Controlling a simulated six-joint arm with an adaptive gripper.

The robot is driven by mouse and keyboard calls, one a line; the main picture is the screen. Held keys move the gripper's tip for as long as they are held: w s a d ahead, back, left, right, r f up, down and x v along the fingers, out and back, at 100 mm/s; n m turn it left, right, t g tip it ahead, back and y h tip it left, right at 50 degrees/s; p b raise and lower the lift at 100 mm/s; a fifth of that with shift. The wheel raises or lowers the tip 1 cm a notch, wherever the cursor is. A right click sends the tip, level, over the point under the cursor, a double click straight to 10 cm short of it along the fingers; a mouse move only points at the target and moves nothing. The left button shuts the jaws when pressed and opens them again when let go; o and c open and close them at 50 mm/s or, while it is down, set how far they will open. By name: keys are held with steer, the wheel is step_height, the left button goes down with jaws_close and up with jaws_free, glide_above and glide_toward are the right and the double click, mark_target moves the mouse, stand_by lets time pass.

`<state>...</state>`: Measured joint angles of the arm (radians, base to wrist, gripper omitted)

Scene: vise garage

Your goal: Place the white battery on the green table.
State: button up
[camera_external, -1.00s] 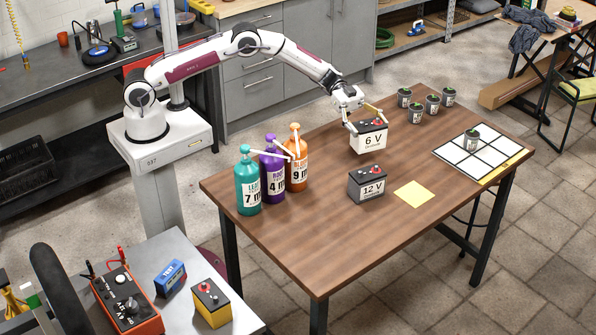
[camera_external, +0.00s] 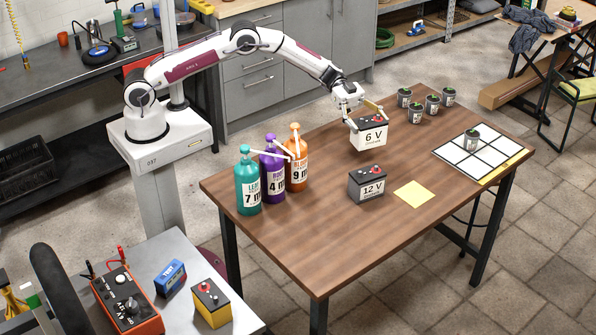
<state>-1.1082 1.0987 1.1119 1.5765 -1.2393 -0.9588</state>
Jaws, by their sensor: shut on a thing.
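The white battery (camera_external: 371,140), marked 6 V, has a dark top with red parts. It is over the brown table, upright or nearly so. My gripper (camera_external: 367,115) is shut on its upper part, one finger at each side. The battery looks slightly above the tabletop; the gap is too small to judge. I cannot make out a green table in this view.
A grey 12 V battery (camera_external: 367,184) stands just in front, beside a yellow square (camera_external: 414,194). Teal, purple and orange bottles (camera_external: 297,165) stand left. Several small dark pots (camera_external: 432,105) and a white grid (camera_external: 480,155) are right. A grey bench (camera_external: 185,250) is front left.

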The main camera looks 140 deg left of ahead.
steer(key=shift+r, duration=0.2)
steer(key=w+d+r+m+g+h, duration=0.15)
steer(key=w+d+r, duration=0.4)
steer(key=d, duration=0.75)
steer(key=w+d+r+m+h, duration=0.1)
steer(key=w+d+r+h, duration=0.15)
steer(key=w+d, duration=0.8)
steer(key=w+d+r+m+h, duration=0.1)
steer(key=w+d+r, duration=0.35)
steer(key=d, duration=1.15)
steer(key=s+d+n+y, duration=0.2)
steer(key=s+d+y, duration=0.1)
steer(key=d, duration=0.7)
steer(key=s+d+f+n+t+y, duration=0.1)
steer(key=s+d+f+n+y, duration=0.1)
steer(key=s, duration=0.4)
steer(key=s+d+f+n+y, duration=0.1)
steer(key=s+d+f+y, duration=0.1)
steer(key=s+f, duration=0.3)
steer(key=shift+s+d+n+t+y, duration=0.3)
steer(key=shift+s+y, duration=0.2)
steer(key=shift+s, duration=0.6)
steer(key=shift+r, duration=0.1)
